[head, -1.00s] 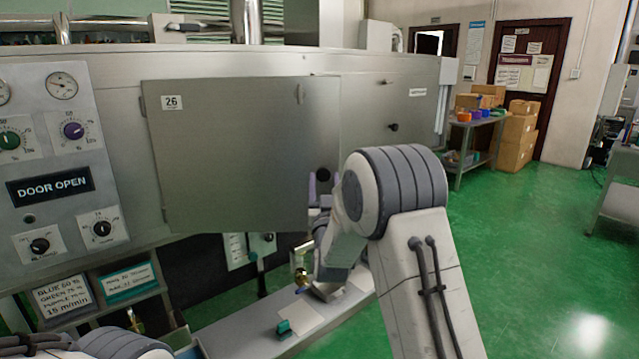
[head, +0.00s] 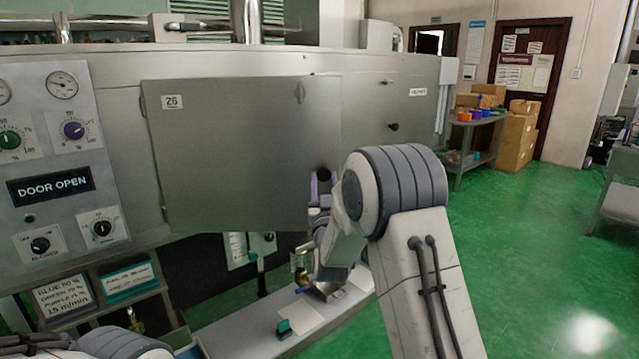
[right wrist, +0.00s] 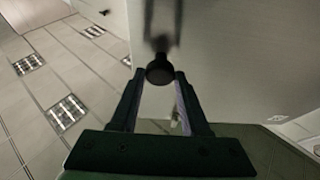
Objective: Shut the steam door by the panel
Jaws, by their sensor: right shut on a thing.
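The steam door (head: 235,150) is a flat grey metal panel with a "26" label, hinged at its left side on the machine front. It stands out from the machine, and the display (head: 50,185) reads "DOOR OPEN". A round black knob (head: 323,174) sits near the door's lower right edge. My right gripper (head: 320,182) is shut on this knob, partly hidden by my arm. In the right wrist view the knob (right wrist: 159,69) sits between the fingertips, with the door (right wrist: 235,60) behind it. My left gripper is out of view; only part of my left arm shows at the bottom left.
The control panel (head: 60,150) with dials and gauges is left of the door. A low metal ledge (head: 245,330) with a small teal piece (head: 284,327) lies below. Green floor (head: 520,250) is open at the right. A shelf cart (head: 475,130) and boxes (head: 517,140) stand farther back.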

